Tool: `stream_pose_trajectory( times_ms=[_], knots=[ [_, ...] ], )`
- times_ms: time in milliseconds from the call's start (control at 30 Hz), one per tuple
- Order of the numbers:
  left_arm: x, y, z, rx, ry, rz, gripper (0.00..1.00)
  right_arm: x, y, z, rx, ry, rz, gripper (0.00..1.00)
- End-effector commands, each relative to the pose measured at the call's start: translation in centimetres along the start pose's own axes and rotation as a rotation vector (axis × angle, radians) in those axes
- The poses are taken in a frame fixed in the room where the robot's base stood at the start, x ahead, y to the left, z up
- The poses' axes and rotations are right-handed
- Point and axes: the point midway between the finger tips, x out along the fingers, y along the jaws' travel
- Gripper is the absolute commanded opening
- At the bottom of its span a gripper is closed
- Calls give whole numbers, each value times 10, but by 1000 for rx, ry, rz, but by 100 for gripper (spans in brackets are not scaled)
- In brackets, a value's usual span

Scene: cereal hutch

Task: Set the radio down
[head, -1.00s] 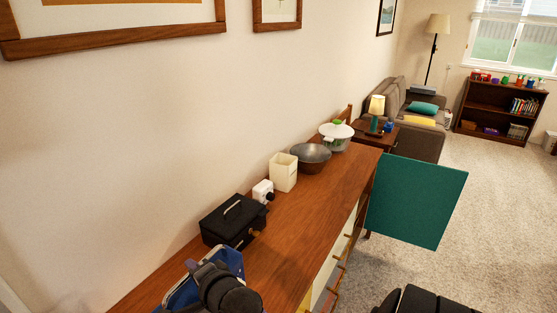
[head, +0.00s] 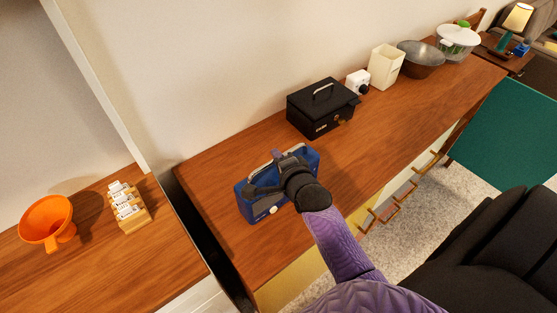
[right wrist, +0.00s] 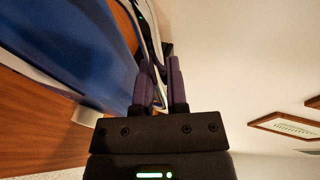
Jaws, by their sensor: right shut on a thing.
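The blue radio (head: 249,208) is at the near left part of the wooden hutch top (head: 405,128), in front of the black box. It looks upright, on or just above the wood; I cannot tell whether it touches. My right gripper (head: 283,165) is shut on the radio's top, at its handle, and its dark wrist hides part of the radio. In the right wrist view the fingers (right wrist: 160,88) are close together, and the radio's blue body (right wrist: 65,45) fills the left side. My left gripper is not in view.
A black cash box (head: 318,108) stands behind the radio, then a white device (head: 357,80), a cream canister (head: 387,66), a metal bowl (head: 420,60) and a white pot (head: 458,42). A lower counter at left holds an orange funnel (head: 46,222) and a small rack (head: 128,208).

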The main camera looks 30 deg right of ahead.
Motion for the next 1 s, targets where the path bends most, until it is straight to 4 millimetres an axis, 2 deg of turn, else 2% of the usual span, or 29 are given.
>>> stream_pose_trajectory(
  times_ms=[300, 333, 467, 500, 800, 867, 1000],
  knots=[
    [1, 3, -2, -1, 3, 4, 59, 1, 1, 0, 0, 1, -4, 0],
    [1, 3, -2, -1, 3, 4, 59, 1, 2, 0, 0, 0, -1, 21],
    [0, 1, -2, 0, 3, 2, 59, 1, 1, 0, 0, 0, -1, 49],
    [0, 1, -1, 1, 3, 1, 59, 1, 1, 0, 0, 0, -1, 52],
    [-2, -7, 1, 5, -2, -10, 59, -1, -3, 0, -1, 0, -2, 52],
    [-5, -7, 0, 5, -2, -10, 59, -8, -2, 0, 0, 0, 1, 52],
    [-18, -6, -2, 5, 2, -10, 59, -40, -4, 0, 0, 0, 1, 52]
  ],
)
